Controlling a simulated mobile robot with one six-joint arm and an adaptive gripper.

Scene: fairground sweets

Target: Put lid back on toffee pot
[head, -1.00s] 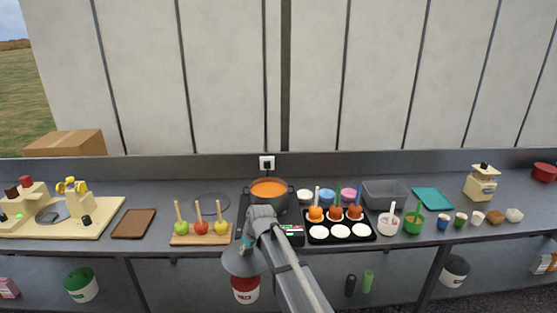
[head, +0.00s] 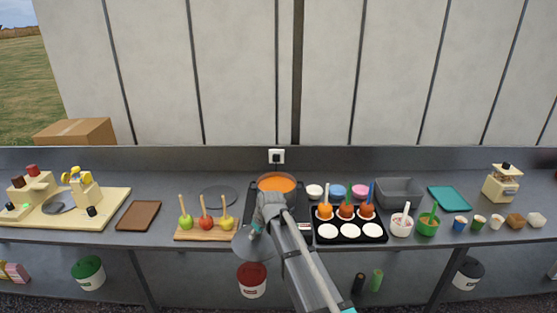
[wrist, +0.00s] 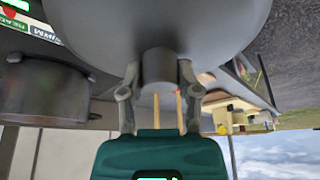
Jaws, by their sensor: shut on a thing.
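The toffee pot (head: 259,184) stands uncovered on a dark hob at the back middle of the counter, with orange toffee (head: 277,183) showing inside. Its dark side also shows at the left of the wrist view (wrist: 42,92). My gripper (wrist: 158,80) is shut on the round knob of the grey lid (wrist: 220,22). In the head view the lid (head: 247,247) hangs at the counter's front edge, in front of the pot and a little left. My gripper (head: 256,231) and arm partly cover it and the hob.
Toffee apples on a wooden board (head: 181,236) stand left of the hob. A grey round disc (head: 212,190) lies behind them. A black tray (head: 322,238) with toffee apples and white rounds is close on the right.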

